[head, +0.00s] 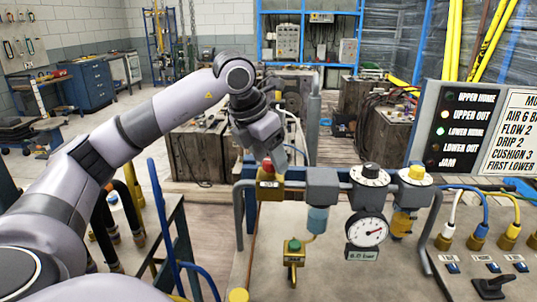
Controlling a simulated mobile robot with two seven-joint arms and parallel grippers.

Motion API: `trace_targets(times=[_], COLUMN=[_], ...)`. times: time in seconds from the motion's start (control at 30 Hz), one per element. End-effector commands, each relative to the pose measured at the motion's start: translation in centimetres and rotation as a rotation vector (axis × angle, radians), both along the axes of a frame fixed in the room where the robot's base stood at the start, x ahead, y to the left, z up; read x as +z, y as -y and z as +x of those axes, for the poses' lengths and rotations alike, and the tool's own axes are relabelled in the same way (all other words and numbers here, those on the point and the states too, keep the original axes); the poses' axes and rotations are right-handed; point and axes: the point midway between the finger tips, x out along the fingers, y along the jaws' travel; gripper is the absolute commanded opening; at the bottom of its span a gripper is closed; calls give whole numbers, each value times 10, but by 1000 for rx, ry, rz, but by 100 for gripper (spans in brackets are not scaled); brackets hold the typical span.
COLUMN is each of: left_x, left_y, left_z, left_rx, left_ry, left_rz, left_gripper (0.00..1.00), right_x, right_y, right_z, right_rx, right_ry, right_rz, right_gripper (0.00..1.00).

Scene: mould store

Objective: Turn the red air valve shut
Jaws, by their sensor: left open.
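The red air valve (267,167) is a small red knob on a brass body, at the left end of the air line on the panel. My left gripper (273,158) comes down over the knob from above and behind it in the picture. The gripper is open, its fingers close around or beside the knob. I cannot tell whether they touch it. Part of the knob is hidden by the gripper. My right gripper is not in view.
Right of the valve on the same line are a filter bowl (318,219), a pressure gauge (368,232) and a yellow-capped unit (414,178). A green-topped brass valve (293,246) stands in front. A grey pipe (239,213) rises at the left. A lamp board (464,128) stands right.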

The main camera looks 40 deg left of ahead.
Motion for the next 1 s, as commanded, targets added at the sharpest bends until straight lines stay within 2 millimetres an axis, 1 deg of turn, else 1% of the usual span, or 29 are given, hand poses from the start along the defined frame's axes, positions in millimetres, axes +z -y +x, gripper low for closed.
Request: trace_targets(times=[0.23, 0.27, 0.3, 0.37, 0.4, 0.73, 0.87, 1.0], left_x=[-1, -1, -1, -1, -1, -1, -1, -1], left_y=[0, 0, 0, 0, 0, 0, -1, -1], left_z=[1, 1, 0, 1, 1, 1, 1, 1], left_rx=[0, 0, 0, 0, 0, -30, -83, -175], left_ry=[1, 1, 1, 1, 1, 1, 0, 0], left_rz=[0, -1, -1, -1, -1, -1, -1, -2], left_gripper=[61, 52, 39, 19, 6, 6, 6, 6], right_x=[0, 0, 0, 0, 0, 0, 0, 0], right_y=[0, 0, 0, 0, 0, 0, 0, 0], right_z=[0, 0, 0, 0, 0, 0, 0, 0], right_rx=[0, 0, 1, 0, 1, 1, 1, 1], right_ry=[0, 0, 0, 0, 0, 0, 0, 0], right_rz=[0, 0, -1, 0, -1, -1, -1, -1], right_gripper=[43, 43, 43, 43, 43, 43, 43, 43])
